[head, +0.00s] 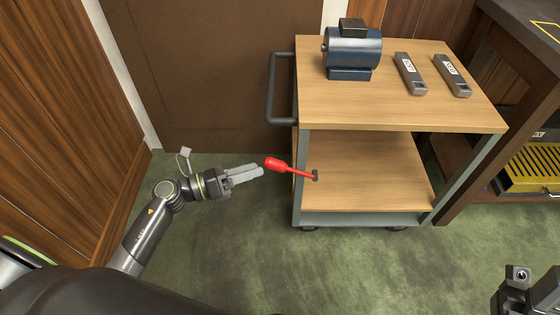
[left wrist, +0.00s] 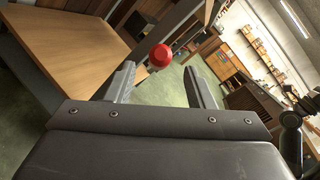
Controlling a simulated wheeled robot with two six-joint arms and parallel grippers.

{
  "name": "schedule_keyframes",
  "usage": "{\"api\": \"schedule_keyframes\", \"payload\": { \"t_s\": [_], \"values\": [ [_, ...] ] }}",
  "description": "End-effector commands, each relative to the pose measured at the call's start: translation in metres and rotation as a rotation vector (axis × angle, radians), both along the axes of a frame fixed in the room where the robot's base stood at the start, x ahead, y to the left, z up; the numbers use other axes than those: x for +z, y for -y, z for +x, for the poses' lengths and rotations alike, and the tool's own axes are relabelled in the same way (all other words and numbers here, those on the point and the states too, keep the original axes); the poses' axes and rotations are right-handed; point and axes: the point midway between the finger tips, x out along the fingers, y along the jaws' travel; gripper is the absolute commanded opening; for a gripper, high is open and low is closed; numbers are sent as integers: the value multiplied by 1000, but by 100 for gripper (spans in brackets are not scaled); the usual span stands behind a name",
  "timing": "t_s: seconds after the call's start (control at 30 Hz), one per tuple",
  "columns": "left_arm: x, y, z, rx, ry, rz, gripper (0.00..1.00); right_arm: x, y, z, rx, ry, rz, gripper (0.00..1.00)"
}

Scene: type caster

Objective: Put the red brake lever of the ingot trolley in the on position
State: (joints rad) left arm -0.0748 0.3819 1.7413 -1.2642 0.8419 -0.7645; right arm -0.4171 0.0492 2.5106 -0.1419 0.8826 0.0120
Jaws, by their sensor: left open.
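The ingot trolley (head: 400,131) has a wooden top and a wooden lower shelf (head: 365,190) in a grey frame. Its red brake lever (head: 290,170) sticks out to the left from a dark pivot at the front, with the thick knob at the left end, slightly higher than the pivot. My left gripper (head: 262,172) is just left of the knob, pointing at it, open and apart from it. In the left wrist view the round red knob (left wrist: 160,56) appears beyond and between the open fingers (left wrist: 158,82). Part of my right arm shows at the lower right; its fingers are not clear.
A blue motor (head: 353,52) and two grey ingots (head: 410,74) (head: 453,76) stand on the trolley top. A dark push handle (head: 281,90) juts from its left side. A bench with a yellow crate (head: 533,168) stands at right. Green floor in front is clear.

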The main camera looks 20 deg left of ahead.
Motion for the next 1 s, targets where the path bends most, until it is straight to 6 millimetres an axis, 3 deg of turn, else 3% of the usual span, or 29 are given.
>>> {"api": "schedule_keyframes", "payload": {
  "t_s": [0.2, 0.4, 0.83, 1.0],
  "values": [
    [0, 36, 30, 0, 2, -4, 49, -4, 1, -1, 5, 6, 8, 41],
    [-1, 57, 46, 0, 0, -2, 49, -7, 1, -2, 9, 11, 14, 41],
    [0, 63, 52, 0, -1, -1, 49, -5, 1, -1, 14, 22, 18, 41],
    [0, 63, 52, 0, -1, -1, 26, -5, 1, -1, 14, 22, 18, 41]
  ]
}}
